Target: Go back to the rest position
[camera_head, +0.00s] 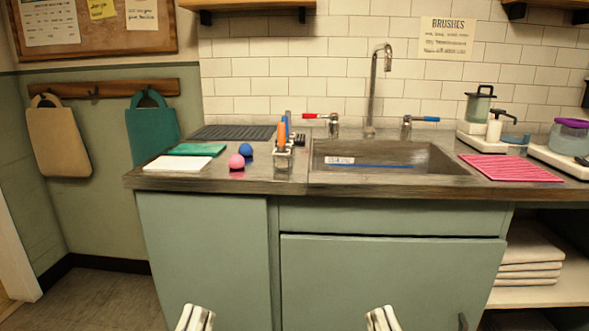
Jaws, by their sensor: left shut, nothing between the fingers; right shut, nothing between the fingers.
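My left gripper (195,318) shows at the bottom edge, left of centre, in front of the green cabinet. It is shut and empty. My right gripper (382,318) shows at the bottom edge, right of centre, also shut and empty. Both point upward, below the counter top and apart from everything on it. Only their finger ends are in view; the arms are out of the picture.
Folded towels (530,260) lie on the lower right shelf. Floor is free at left.

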